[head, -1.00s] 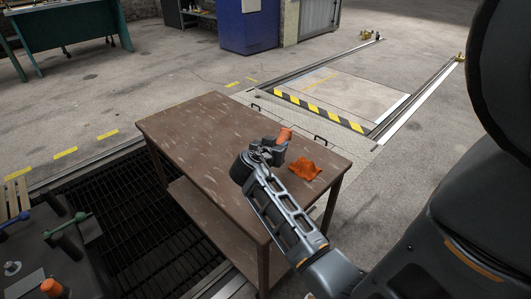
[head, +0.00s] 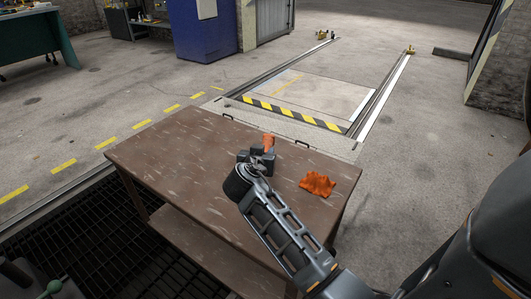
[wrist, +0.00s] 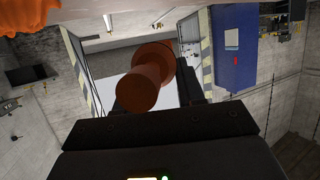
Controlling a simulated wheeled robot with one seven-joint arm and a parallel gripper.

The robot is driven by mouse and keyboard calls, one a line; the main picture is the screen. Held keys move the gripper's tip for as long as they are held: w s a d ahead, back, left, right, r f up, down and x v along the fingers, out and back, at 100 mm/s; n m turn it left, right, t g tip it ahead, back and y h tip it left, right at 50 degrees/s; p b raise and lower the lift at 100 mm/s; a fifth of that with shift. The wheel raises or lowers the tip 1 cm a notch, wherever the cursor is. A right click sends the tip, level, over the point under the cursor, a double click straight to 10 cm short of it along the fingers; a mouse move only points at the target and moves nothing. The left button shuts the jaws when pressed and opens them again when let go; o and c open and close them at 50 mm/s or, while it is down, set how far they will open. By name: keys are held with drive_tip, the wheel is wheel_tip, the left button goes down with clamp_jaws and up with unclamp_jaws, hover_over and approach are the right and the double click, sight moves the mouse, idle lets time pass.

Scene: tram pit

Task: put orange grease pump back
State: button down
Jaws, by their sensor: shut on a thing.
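The orange grease pump (head: 268,142) shows as a short orange-brown body at the tip of my gripper (head: 262,155). In the wrist view the pump (wrist: 143,88) fills the middle, a wide round end towards the camera and a narrower neck behind. My gripper is shut on it, and its dark jaws partly hide it. In the head view my gripper appears over the brown table (head: 190,165), left of the crumpled orange cloth (head: 318,185). I cannot tell whether the pump touches the table top.
The orange cloth lies on the table's right part; the rest of the top is mostly bare. A dark grated pit (head: 100,245) lies left of the table. Behind are a yellow-black striped edge (head: 290,113) and rails. A blue cabinet (head: 205,30) stands farther back.

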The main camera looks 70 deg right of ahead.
drive_tip(key=shift+f+b, duration=2.15)
drive_tip(key=shift+f, duration=1.3)
drive_tip(key=shift+f, duration=0.2)
drive_tip(key=c, duration=0.6)
unclamp_jaws()
drive_tip(key=shift+a, duration=0.1)
drive_tip(key=v, duration=0.7)
drive_tip(key=shift+a+r, duration=0.15)
drive_tip(key=shift+a, duration=0.15)
